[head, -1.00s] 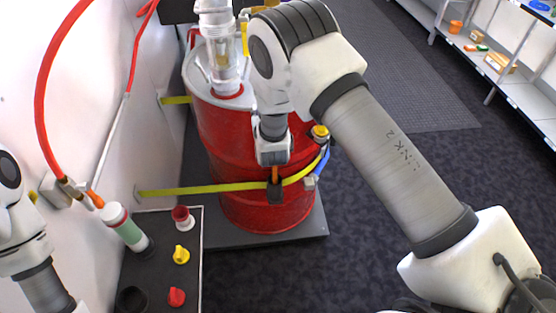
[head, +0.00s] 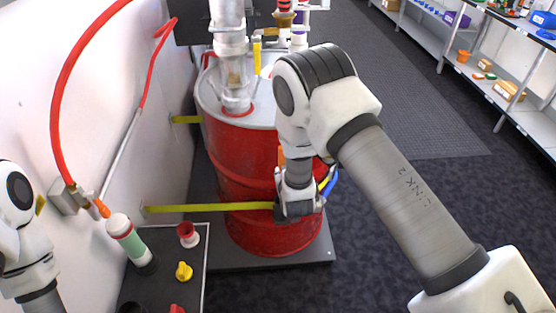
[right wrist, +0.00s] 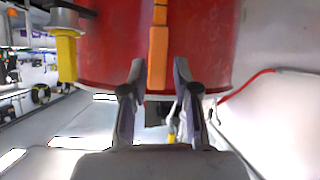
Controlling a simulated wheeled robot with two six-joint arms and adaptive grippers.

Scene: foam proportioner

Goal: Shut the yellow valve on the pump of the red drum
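The red drum (head: 236,165) stands upright with a clear and grey pump (head: 231,60) on its lid. A yellow lever (head: 257,58), likely the valve, stands beside the pump tube. A small blurred yellow spot (right wrist: 172,132) beyond the drum's rim in the right wrist view may be it. My right gripper (head: 297,207) is low in front of the drum, well below the lever; its fingers are hidden in the head view. In the right wrist view the fingers (right wrist: 158,78) are apart, with an orange strip (right wrist: 158,58) on the drum between them. My left gripper is out of view.
A yellow strap (head: 215,207) runs from the wall to the drum. Shelves (head: 480,90) stand far right. Floor right of the drum is clear.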

